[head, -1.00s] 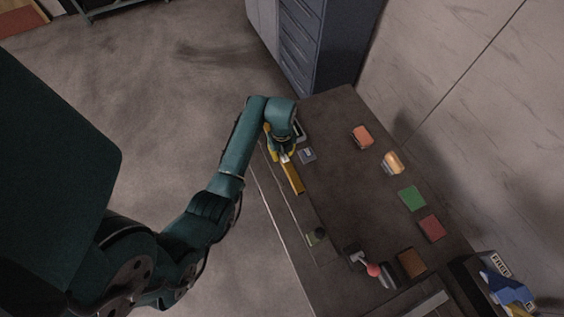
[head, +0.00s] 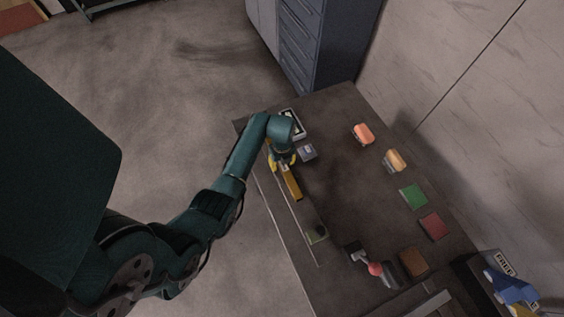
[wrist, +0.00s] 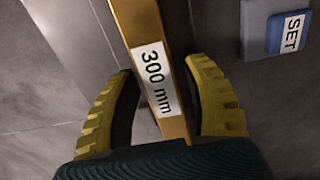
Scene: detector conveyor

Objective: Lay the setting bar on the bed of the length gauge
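The setting bar (head: 292,186) is a long brass-coloured bar. In the wrist view its white label (wrist: 154,80) reads 300 mm, and the bar runs from the top edge down between the fingers. My gripper (wrist: 160,85) has yellow ribbed fingers with dark pads, one on each side of the bar. In the head view my gripper (head: 283,164) is at the bar's upper end, over the table's left side. I cannot tell how high the bar is above the table. The gauge bed is not clearly distinguishable.
A blue SET button on a grey block (wrist: 289,32) stands right of the gripper; it also shows in the head view (head: 308,152). A display unit (head: 293,122) is behind. Orange, green, red and brown items line the right. A red-knobbed device (head: 374,268) stands lower down.

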